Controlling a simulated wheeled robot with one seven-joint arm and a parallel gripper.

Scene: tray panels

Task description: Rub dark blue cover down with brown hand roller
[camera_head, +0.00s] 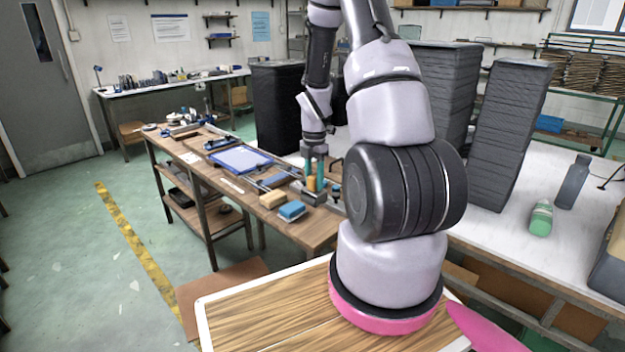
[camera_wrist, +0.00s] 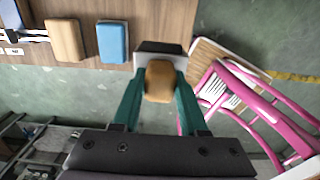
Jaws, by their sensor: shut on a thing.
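My gripper (camera_wrist: 160,85) has green fingers shut on the tan handle (camera_wrist: 158,78) of a tool with a dark grey, block-like body (camera_wrist: 160,47). No roller part of it can be made out. In the head view my gripper (camera_head: 315,172) is low over the bench's near right part, with the dark grey body (camera_head: 313,198) close to the bench top. Whether it touches is unclear. A blue panel (camera_head: 240,159) with a paler face lies farther along the bench, left of my gripper. I cannot tell if it is the dark blue cover. A small dark blue piece (camera_head: 272,180) lies nearer.
A tan block (camera_head: 272,200) and a blue block (camera_head: 292,210) lie left of my gripper, also in the wrist view (camera_wrist: 65,40) (camera_wrist: 112,42). Tall dark stacks (camera_head: 277,105) stand behind. A pink-framed chair (camera_wrist: 250,100) is near the bench. Floor at left is clear.

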